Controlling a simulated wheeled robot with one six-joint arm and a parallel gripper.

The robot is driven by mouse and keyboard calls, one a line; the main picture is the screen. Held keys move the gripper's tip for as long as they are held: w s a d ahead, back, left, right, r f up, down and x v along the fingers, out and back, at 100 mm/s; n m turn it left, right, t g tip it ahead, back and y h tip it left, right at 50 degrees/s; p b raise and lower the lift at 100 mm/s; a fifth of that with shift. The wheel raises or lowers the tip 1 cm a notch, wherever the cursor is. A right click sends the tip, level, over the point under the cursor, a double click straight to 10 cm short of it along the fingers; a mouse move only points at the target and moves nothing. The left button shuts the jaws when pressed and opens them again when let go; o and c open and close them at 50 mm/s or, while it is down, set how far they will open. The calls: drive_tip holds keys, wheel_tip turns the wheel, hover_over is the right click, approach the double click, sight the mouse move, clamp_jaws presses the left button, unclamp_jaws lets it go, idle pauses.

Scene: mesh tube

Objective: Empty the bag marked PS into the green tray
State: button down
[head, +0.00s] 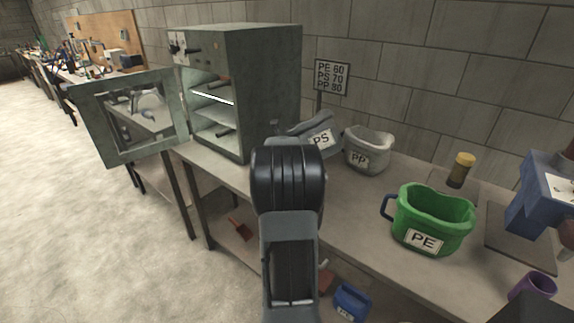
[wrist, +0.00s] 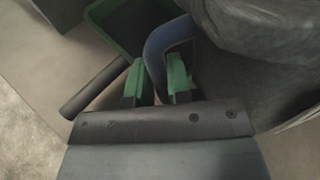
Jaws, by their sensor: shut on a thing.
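The grey bag marked PS (head: 320,139) is on the bench beside the metal cabinet in the head view, tilted and partly hidden behind my arm. In the wrist view, the grey bag (wrist: 265,65) fills the upper right. My gripper (wrist: 156,75) has its green fingertips on either side of the bag's blue handle (wrist: 158,45) and is shut on it. A green tray (wrist: 98,28) with a dark inside lies beyond the fingers at the upper left. I do not see the tray in the head view. The bag's mouth and contents are hidden.
A metal cabinet (head: 262,85) stands at left with its door (head: 100,140) open. A pale PP bag (head: 368,163) stands right of the PS bag. A green PE container (head: 435,222) and amber jar (head: 461,168) are further right. A sign (head: 331,77) stands behind.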

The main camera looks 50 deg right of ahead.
sight(308, 141)
drive_tip(key=shift+s+d+m+t+h+b, duration=0.2)
drive_tip(key=shift+s+m+t+h+b, duration=0.4)
drive_tip(key=shift+b, duration=5.5)
drive_tip(key=m+t+b, duration=0.1)
drive_tip(key=b, duration=0.7)
drive_tip(key=shift+s, duration=0.1)
drive_tip(key=t+h+b, duration=0.1)
drive_tip(key=b, duration=0.3)
drive_tip(key=shift+s+d+r+m, duration=0.1)
drive_tip(key=shift+s+m, duration=0.05)
drive_tip(key=shift+m, duration=0.25)
drive_tip(key=b, duration=0.4)
drive_tip(key=shift+s+r+m+t+h, duration=0.2)
drive_tip(key=shift+m+t+h, duration=0.1)
drive_tip(key=shift+m+h, duration=0.1)
drive_tip(key=shift+r+b, duration=0.2)
drive_tip(key=shift+b, duration=0.25)
